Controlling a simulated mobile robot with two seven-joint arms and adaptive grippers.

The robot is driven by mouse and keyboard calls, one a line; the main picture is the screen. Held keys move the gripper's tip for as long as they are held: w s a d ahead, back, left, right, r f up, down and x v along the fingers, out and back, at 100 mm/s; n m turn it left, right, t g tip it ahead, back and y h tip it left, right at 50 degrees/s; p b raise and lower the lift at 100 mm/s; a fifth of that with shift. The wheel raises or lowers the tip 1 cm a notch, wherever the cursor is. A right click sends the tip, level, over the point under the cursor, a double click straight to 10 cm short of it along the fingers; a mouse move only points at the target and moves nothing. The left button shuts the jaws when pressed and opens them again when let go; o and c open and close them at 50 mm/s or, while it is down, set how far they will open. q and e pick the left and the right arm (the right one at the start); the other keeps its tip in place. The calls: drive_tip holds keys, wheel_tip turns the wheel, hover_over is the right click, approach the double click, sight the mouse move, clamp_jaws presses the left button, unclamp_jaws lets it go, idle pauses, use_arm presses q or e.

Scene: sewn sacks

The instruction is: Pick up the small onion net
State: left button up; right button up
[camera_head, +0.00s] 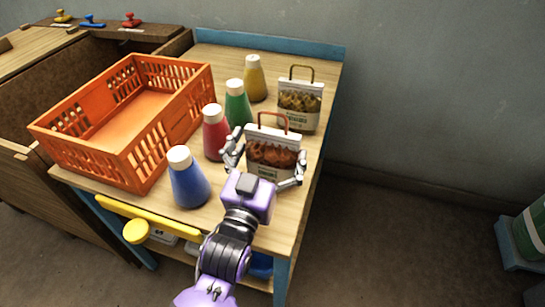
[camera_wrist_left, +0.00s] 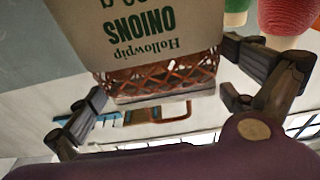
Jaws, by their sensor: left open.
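The small onion net (camera_head: 272,155) stands upright on the wooden table near its right edge, with a white label, brown-red onions and a red-brown handle. In the left wrist view the net (camera_wrist_left: 150,35) appears upside down, its label reading "Hollowpip ONIONS". My left gripper (camera_head: 265,163) is open, with one finger on each side of the net. Whether the fingers touch it I cannot tell. My right gripper is not in view.
A similar net (camera_head: 300,105) with yellowish contents stands behind. Blue (camera_head: 187,180), red (camera_head: 215,133), green (camera_head: 238,105) and yellow (camera_head: 254,78) bottles line up left of the nets. An orange crate (camera_head: 150,165) fills the table's left. The right table edge is close.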

use_arm(q)
drive_tip(key=shift+w+d+r, duration=0.1)
drive_tip(key=shift+w+d, duration=0.1)
drive_tip(key=shift+w, duration=0.45)
drive_tip(key=c, duration=1.6)
drive_tip(key=shift+r, duration=0.1)
drive_tip(key=shift+c, duration=0.8)
drive_tip(key=shift+r, duration=0.1)
